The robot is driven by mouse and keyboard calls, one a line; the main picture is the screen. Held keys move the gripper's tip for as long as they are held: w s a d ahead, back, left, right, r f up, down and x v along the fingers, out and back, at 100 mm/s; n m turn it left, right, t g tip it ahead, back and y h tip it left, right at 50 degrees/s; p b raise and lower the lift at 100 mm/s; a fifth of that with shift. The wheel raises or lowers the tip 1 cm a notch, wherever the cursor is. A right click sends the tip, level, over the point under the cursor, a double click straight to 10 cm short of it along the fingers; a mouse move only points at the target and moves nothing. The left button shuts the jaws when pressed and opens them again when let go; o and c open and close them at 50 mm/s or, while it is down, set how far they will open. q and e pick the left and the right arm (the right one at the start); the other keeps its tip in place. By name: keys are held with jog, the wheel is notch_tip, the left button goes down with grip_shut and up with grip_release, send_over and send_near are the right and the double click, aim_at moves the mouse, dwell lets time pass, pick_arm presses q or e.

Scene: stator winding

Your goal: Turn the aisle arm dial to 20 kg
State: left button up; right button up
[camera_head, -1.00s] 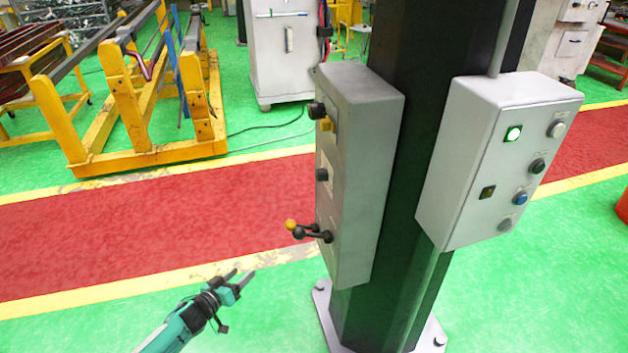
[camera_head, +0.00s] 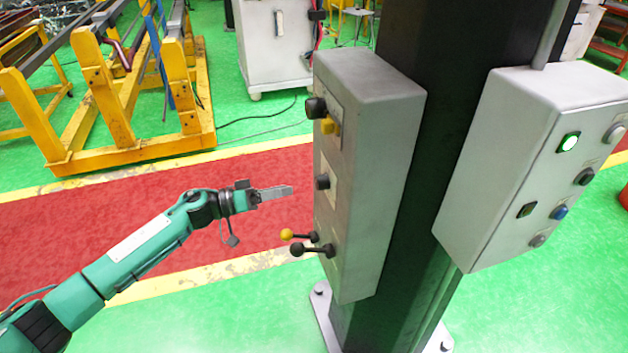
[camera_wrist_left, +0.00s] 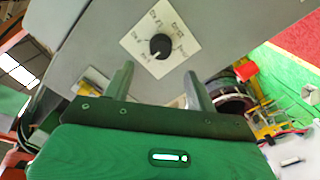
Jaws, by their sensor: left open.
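The dial (camera_head: 322,181) is a black knob on the aisle-side face of the grey box on the dark column. In the left wrist view the dial (camera_wrist_left: 160,46) sits on a white square plate with small labels that are too blurred to read surely. Its exact pointing direction is unclear. My left gripper (camera_head: 289,190) is just left of the dial in the head view, level with it and apart from it. In the left wrist view my left gripper (camera_wrist_left: 159,72) has its two fingers spread, with the dial just beyond the gap between the tips. My right gripper is not in view.
A second button box (camera_head: 500,150) is on the column's right. The red aisle is clear.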

aim_at(316, 183)
pick_arm(q)
jog(key=p+x, duration=0.1)
jog(key=x, duration=0.8)
jog(key=c, duration=1)
